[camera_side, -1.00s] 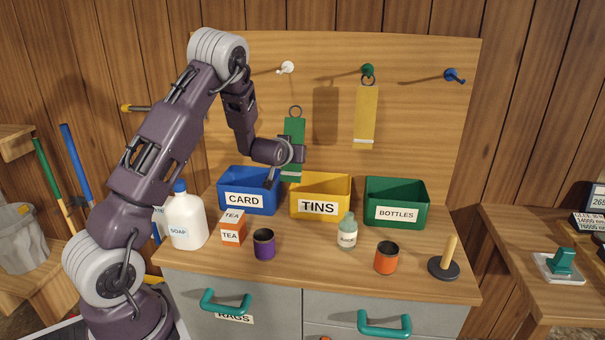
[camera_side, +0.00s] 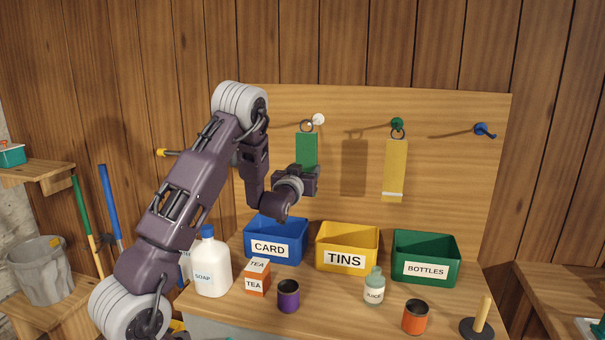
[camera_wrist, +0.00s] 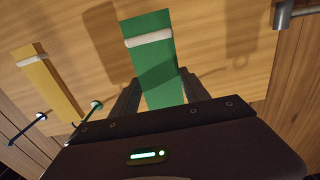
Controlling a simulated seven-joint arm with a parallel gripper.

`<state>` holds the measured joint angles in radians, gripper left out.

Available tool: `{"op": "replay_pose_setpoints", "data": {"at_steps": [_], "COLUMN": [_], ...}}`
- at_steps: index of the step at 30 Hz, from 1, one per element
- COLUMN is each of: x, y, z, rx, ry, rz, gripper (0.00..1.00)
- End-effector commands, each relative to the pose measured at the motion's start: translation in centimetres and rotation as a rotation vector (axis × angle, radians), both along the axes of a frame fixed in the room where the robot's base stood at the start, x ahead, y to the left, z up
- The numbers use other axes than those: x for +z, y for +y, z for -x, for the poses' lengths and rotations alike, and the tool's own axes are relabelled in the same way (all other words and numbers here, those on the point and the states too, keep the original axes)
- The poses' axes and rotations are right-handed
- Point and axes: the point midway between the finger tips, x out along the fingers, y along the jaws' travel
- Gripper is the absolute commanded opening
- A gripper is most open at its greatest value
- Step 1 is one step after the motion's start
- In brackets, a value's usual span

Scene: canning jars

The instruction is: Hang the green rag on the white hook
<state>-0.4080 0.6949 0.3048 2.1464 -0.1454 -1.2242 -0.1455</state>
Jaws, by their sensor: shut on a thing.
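The green rag (camera_side: 306,148) hangs upright from its ring (camera_side: 306,126) in front of the board. My gripper (camera_side: 308,174) is shut on its lower part. The wrist view also shows the green rag (camera_wrist: 155,60) between the two fingers (camera_wrist: 160,82), with its white band beyond them. The white hook (camera_side: 318,120) is on the board, just right of and slightly above the ring in the side view. I cannot tell whether the ring is around the hook or only in front of it. The white hook is hidden in the wrist view.
A yellow rag (camera_side: 395,168) hangs on the green hook (camera_side: 397,124). The blue hook (camera_side: 482,130) is empty. Below stand the CARD bin (camera_side: 277,226), the TINS bin (camera_side: 347,236) and the BOTTLES bin (camera_side: 426,246). A soap bottle (camera_side: 211,268), cups and a juice bottle stand in front.

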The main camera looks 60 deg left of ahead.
Motion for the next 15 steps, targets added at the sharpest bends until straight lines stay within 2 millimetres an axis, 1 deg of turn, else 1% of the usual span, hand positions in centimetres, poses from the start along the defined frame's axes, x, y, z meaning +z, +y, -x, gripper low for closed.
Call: {"op": "replay_pose_setpoints", "data": {"at_steps": [15], "x": [-0.3], "y": [2.9], "z": [-2.9], "rx": [0.0], "ry": [-0.001], "rz": [0.001], "gripper": [0.08]}}
